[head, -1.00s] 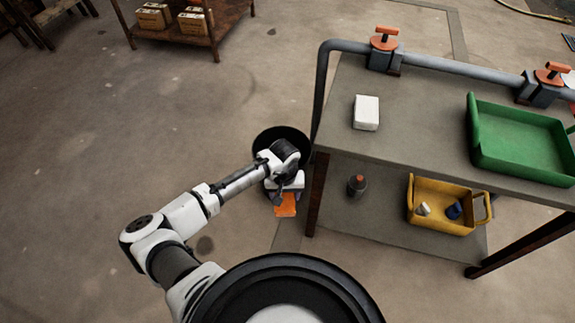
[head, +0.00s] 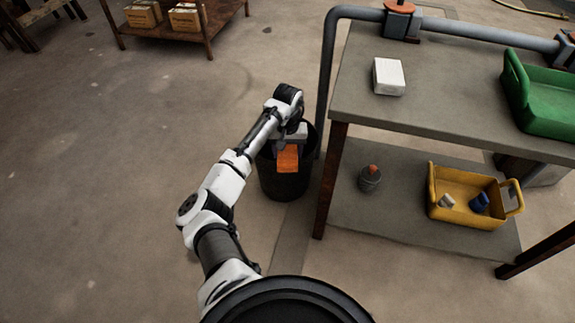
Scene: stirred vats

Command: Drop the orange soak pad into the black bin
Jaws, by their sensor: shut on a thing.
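The orange soak pad (head: 288,158) hangs from my gripper (head: 289,144) in the head view. My gripper is shut on its upper part, though the fingertips are small and partly hidden by the wrist. The black bin (head: 284,188) stands on the floor just left of the workbench. The pad and gripper overlap the bin's mouth in the picture and appear to be over it. The arm hides part of the bin's rim, and the pad's exact height above the rim cannot be told.
The workbench (head: 440,117) stands close to the bin's right, with a pipe (head: 327,80) bending down at its corner. A white block (head: 389,76) and green tray (head: 545,100) are on top. A yellow tray (head: 470,213) and dark bottle (head: 370,179) are on the lower shelf. Floor to the left is clear.

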